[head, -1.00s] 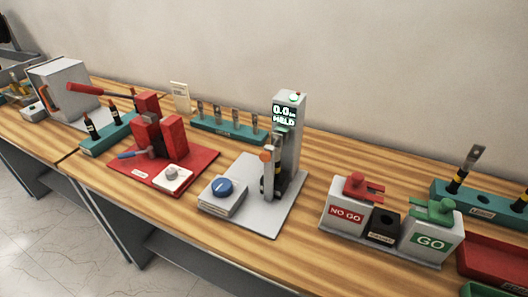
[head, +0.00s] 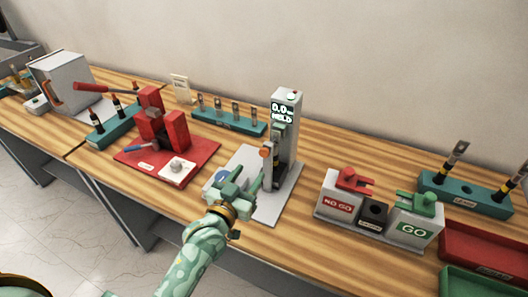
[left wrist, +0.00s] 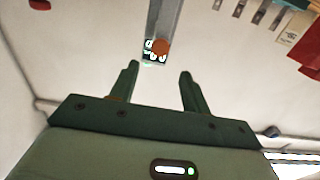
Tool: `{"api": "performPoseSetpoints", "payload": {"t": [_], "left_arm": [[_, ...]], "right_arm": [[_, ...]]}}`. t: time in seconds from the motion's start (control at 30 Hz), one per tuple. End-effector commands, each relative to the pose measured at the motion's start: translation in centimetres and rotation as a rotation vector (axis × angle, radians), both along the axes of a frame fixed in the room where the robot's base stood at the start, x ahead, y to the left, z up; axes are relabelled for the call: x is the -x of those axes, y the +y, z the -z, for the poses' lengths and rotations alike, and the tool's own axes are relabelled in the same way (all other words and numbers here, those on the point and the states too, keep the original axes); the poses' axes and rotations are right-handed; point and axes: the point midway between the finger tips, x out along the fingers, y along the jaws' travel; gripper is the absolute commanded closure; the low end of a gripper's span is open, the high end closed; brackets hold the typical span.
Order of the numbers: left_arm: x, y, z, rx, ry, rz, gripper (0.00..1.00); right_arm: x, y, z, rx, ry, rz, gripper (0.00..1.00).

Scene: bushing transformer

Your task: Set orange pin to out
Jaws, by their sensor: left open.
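The orange pin (head: 264,152) has a round orange end at the front of the grey test stand (head: 284,140), below its lit display (head: 283,112). My left gripper (head: 246,176) is open and empty, low and in front of the stand. Its fingers point toward the stand and appear apart from the pin. In the left wrist view, the orange pin's round end (left wrist: 160,47) lies just beyond the gap between the open fingers (left wrist: 159,72) and partly covers the display. My right gripper is not in view.
The blue knob (head: 222,175) is partly hidden by my left gripper. A red fixture (head: 175,130) stands to the left. The NO GO block (head: 337,206) and GO block (head: 413,231) stand to the right. A teal rack (head: 228,122) is behind.

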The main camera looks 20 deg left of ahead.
Motion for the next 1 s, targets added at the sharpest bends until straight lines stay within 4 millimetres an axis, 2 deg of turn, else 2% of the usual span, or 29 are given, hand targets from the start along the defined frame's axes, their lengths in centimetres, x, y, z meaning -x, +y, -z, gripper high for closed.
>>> {"api": "performPoseSetpoints", "payload": {"t": [0.03, 0.2, 0.4, 0.6, 0.83, 0.87, 1.0], "left_arm": [[-1.5, -0.1, 0.0, 0.0, -0.002, 0.0, 0.53], [-5.7, -0.5, 0.0, 0.0, 0.0, 0.0, 0.53], [-9.0, -0.7, 0.1, 0.0, 0.002, 0.0, 0.53], [-10.2, -0.8, 0.1, -0.002, 0.003, 0.0, 0.53], [-10.2, -0.8, 0.1, -0.002, 0.003, 0.0, 0.53], [-10.2, -0.8, 0.1, -0.002, 0.003, 0.001, 0.59], [-10.2, -0.8, 0.1, -0.002, 0.003, 0.001, 0.98]], "right_arm": [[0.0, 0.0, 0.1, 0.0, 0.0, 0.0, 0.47], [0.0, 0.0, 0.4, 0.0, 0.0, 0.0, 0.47], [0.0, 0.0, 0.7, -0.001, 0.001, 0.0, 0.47], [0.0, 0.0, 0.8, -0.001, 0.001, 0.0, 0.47], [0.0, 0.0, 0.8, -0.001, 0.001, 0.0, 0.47], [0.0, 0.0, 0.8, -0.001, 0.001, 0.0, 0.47], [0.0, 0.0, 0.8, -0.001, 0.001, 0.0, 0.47]]}}
